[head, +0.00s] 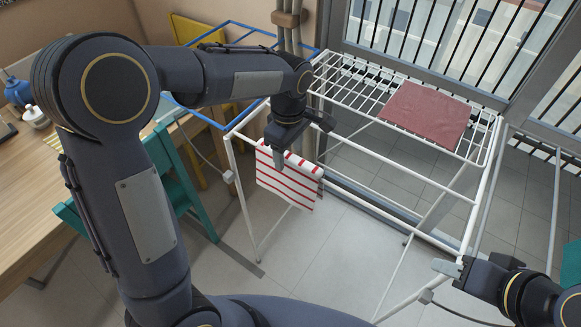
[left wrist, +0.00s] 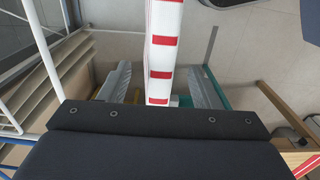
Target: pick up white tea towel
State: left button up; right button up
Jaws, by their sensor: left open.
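A white tea towel with red stripes (head: 287,182) hangs over the near-left rail of the white drying rack in the head view. My left gripper (head: 297,148) is at the top of the towel, one finger in front of it. In the left wrist view the towel (left wrist: 162,50) runs between the two spread fingers of my left gripper (left wrist: 158,75), with gaps on both sides. My right gripper (head: 450,267) is at the lower right, away from the towel; its finger opening is unclear.
The white drying rack (head: 345,68) stands before a barred glass door. A dusty red cloth (head: 428,113) lies flat on its slats. A wooden table (head: 75,185) and a teal chair (head: 178,180) are at the left, with a blue frame (head: 207,119) behind. Tiled floor lies below.

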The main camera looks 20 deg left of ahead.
aim_at(289, 174)
pick_arm(q)
jog(key=shift+f, duration=1.85)
jog(key=c, duration=1.1)
jog(key=shift+r, duration=0.15)
